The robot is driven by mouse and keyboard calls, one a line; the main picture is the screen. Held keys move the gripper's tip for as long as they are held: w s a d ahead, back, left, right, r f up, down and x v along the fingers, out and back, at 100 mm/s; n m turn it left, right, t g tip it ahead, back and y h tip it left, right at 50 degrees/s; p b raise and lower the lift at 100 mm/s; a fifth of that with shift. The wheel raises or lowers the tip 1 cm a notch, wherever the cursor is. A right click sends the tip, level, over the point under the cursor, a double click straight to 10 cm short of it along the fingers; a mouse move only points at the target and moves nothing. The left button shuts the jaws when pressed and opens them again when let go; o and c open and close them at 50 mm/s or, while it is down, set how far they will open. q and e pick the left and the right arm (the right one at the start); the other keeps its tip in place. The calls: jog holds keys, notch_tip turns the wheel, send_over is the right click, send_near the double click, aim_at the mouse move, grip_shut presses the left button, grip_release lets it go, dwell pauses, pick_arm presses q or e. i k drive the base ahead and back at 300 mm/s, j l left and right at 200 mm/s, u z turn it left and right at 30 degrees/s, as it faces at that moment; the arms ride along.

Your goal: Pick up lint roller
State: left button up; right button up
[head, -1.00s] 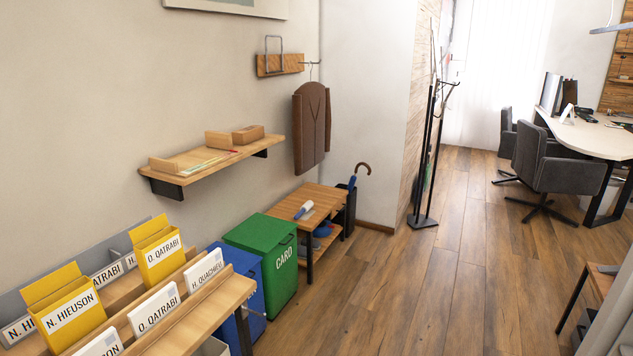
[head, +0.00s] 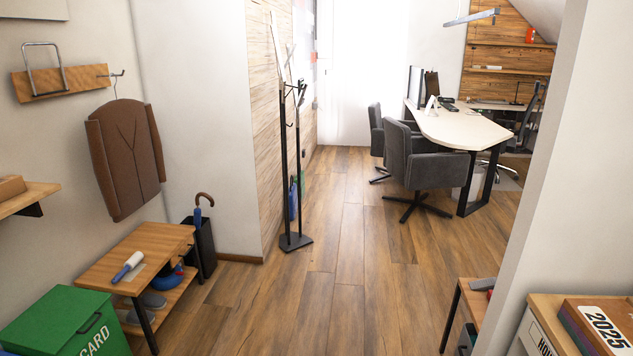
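The lint roller (head: 128,266) has a white roll and a blue handle end.
A green bin (head: 62,318) stands in front of the bench at the lower left. An umbrella stand (head: 203,243) is behind it, and a black coat rack (head: 295,240) is further right. Wooden floor (head: 340,300) is clear in the middle. A wall edge (head: 545,170) and low furniture are at right.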

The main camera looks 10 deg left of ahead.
aim_at(133, 260)
jog(key=i+j+u, duration=0.1)
jog(key=i+u, duration=0.15)
jog(key=i, duration=0.3)
jog(key=i+u, duration=0.3)
jog(key=i, duration=0.25)
jog(key=i+l+u, duration=0.25)
jog(key=i, duration=0.25)
jog(key=i+l+u, duration=0.3)
jog(key=i, duration=0.25)
jog(key=j, duration=0.1)
